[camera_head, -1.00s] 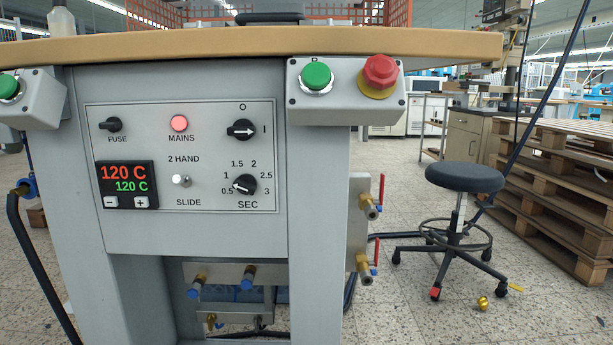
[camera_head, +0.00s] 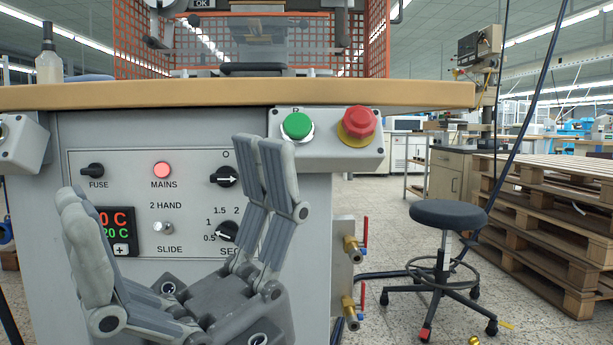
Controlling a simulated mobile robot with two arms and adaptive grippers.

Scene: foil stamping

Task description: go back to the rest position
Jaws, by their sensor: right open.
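My right gripper (camera_head: 172,190) is in front of the machine's control panel (camera_head: 140,172), at the lower left and middle of the head view. Its grey fingers point up and stand wide apart, with nothing between them. The fingers hide part of the red and green temperature display (camera_head: 122,232) and part of the SEC dial (camera_head: 227,231). I cannot tell whether the gripper touches the panel. My left gripper is not in view.
A wooden tabletop (camera_head: 420,96) overhangs the panel. A box with a green button (camera_head: 297,126) and a red stop button (camera_head: 359,122) hangs under its edge. A black stool (camera_head: 449,214) and stacked pallets (camera_head: 545,215) stand at right, with some bare floor between.

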